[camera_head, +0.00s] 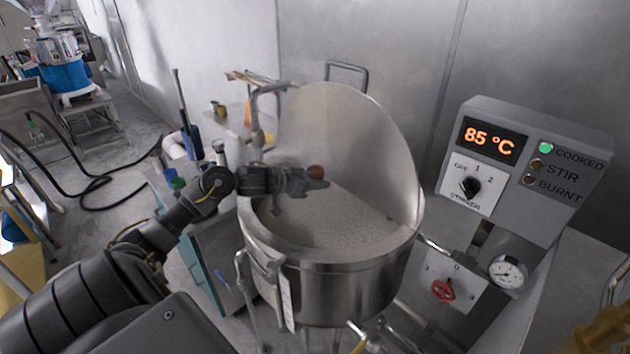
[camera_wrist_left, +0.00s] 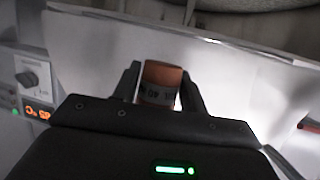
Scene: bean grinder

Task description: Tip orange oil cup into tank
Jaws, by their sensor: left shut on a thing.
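The orange oil cup (camera_wrist_left: 161,84) is between the two fingers of my left gripper (camera_wrist_left: 163,90), which is shut on it. The gripper is over the open steel tank (camera_head: 335,288), inside the rim line and in front of the raised half lid (camera_head: 360,140). Pale grainy contents show in the tank below. The cup's inside is hidden, and I cannot tell its exact tilt. My right gripper is not in view.
A control box (camera_head: 525,165) reading 85 °C stands right of the tank, with its green COOKED lamp lit. A cluttered side table (camera_head: 240,122) stands behind left. Black hose lies on the floor at left.

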